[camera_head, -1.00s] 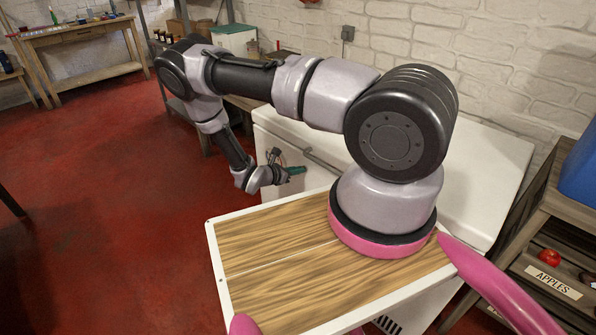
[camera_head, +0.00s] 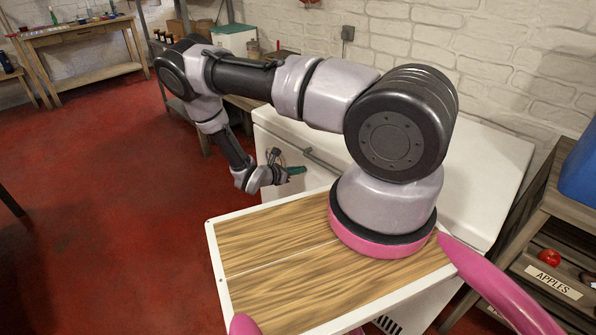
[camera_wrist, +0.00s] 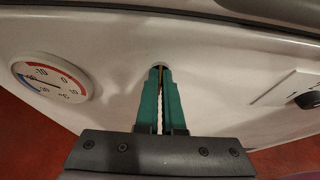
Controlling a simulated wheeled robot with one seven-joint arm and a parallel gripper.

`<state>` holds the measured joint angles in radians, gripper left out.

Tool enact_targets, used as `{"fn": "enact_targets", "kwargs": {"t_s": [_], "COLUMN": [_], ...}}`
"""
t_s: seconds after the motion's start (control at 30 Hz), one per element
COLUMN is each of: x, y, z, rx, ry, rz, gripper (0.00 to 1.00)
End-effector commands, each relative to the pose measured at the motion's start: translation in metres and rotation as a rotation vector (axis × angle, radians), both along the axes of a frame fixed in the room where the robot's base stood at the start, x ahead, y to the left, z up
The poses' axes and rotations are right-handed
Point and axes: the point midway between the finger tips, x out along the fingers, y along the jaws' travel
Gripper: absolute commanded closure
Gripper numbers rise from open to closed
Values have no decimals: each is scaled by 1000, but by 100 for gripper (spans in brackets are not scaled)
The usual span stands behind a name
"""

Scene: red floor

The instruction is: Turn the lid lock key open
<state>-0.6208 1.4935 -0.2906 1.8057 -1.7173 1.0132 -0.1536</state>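The white chest freezer (camera_head: 480,150) stands against the wall, partly hidden behind my arm. My gripper (camera_head: 297,171) is at its front face, below the handle bar. In the wrist view, the two green fingers of my gripper (camera_wrist: 160,78) point at a small round lock (camera_wrist: 158,65) on the white front. The fingers are close together, with a thin gold-coloured key (camera_wrist: 161,74) between their tips. Most of the key is hidden by the fingers, and its turn angle cannot be read. The lid edge runs along the top of the wrist view.
A round thermometer dial (camera_wrist: 52,78) is left of the lock. A plate with a dark knob (camera_wrist: 308,99) is to its right. A handle bar (camera_head: 325,162) runs along the freezer front. Wooden shelves (camera_head: 548,215) stand at the right. Red floor (camera_head: 110,190) is open at the left.

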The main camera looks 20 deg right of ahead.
Motion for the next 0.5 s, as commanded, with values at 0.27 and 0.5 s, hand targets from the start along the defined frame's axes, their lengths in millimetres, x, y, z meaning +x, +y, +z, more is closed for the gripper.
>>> {"fn": "enact_targets", "kwargs": {"t_s": [0.27,0.5], "x": [3,5], "y": [2,3], "z": [0,-1], "rx": [-28,-96], "ry": [71,235], "rz": [4,3], "gripper": [100,100]}}
